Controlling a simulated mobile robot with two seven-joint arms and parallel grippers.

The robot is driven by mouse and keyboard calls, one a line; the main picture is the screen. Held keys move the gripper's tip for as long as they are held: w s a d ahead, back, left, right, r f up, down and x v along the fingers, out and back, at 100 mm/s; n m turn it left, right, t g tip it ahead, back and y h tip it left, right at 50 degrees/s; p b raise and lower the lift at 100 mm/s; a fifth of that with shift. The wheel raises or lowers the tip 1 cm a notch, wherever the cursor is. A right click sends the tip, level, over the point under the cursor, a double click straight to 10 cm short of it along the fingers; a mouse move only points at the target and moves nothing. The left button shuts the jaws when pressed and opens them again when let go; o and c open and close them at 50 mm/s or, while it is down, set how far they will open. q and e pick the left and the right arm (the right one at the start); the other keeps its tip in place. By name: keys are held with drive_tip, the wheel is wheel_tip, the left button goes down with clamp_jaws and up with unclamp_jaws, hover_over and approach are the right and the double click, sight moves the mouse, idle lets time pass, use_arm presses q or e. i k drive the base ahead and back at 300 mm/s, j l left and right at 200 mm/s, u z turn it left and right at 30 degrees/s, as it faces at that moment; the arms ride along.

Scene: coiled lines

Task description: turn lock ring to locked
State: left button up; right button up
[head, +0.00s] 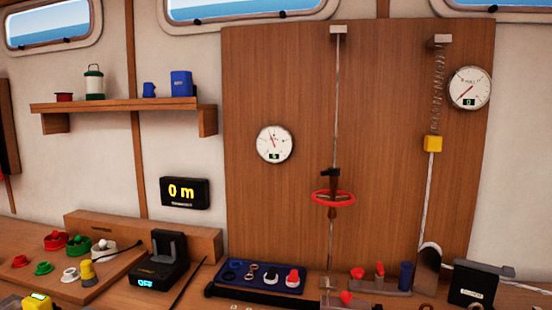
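A red ring (333,197), which looks like the lock ring, sits around a dark brown fitting (332,181) on a thin vertical line in front of the wooden panel. I cannot tell from its look whether it is locked, and no marking on it is readable. The line (337,100) runs from a pale bracket (338,29) at the top of the panel down to the bench. Neither of my grippers shows in the head view, and nothing is touching the ring.
Round gauges (275,144) (470,88) hang on the panel. A spring (438,85) with a yellow block (432,144) hangs at right. A blue tray (262,277) with small rings, a black device (158,262) and other parts crowd the bench. The space around the ring looks clear.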

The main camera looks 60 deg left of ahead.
sight(330, 171)
drive_tip(key=u, duration=1.7)
drive_tip(key=k, duration=0.05)
